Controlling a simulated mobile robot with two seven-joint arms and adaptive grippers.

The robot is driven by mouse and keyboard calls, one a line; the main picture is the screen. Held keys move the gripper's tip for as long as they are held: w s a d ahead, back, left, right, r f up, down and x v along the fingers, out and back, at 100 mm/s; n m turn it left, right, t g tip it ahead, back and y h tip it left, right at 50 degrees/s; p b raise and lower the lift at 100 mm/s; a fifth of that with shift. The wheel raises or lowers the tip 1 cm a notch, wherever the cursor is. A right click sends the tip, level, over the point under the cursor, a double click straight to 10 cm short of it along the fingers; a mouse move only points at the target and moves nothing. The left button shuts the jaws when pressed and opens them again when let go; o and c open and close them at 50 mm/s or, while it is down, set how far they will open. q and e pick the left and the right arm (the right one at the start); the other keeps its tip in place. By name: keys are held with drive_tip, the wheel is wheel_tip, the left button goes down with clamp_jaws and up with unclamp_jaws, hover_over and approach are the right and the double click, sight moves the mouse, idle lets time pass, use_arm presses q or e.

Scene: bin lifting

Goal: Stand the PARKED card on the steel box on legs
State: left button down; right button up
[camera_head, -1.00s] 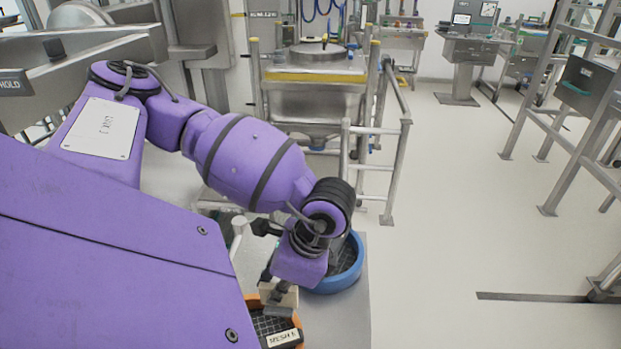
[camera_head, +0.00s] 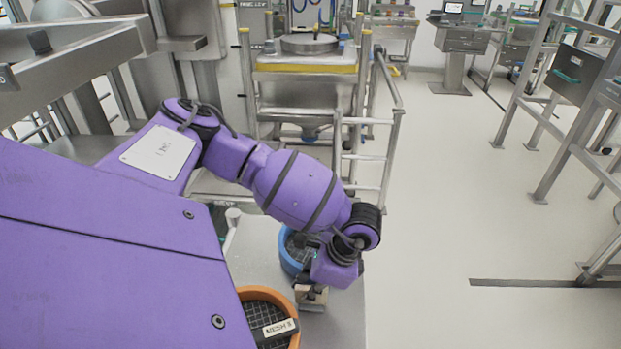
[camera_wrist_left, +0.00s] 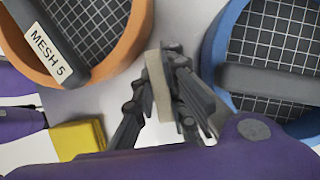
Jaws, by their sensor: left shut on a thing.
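My left gripper (camera_head: 312,304) is low over the bench, right of an orange-rimmed sieve. It is shut on a thin cream piece (camera_wrist_left: 157,86), seen nearly edge-on in the left wrist view between the fingers (camera_wrist_left: 170,90). The cream piece also shows under the wrist in the head view (camera_head: 309,294). No lettering on it is readable, so I cannot confirm that it is the PARKED card. A steel box-like bin (camera_head: 305,93) with a yellow band stands on legs beyond the bench. My right gripper is out of view.
The orange sieve (camera_head: 262,291) has a MESH 5 label and a blue-rimmed sieve (camera_head: 287,262) is behind it on the steel bench (camera_head: 345,325). A yellow block (camera_wrist_left: 78,140) shows in the wrist view. Rails (camera_head: 388,130) flank the bin. Open floor (camera_head: 430,220) lies right.

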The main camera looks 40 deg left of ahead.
use_arm(q)
drive_tip(key=shift+f, duration=0.2)
drive_tip(key=c, duration=1.8)
unclamp_jaws()
drive_tip(key=shift+r, duration=0.1)
drive_tip(key=shift+o, duration=0.2)
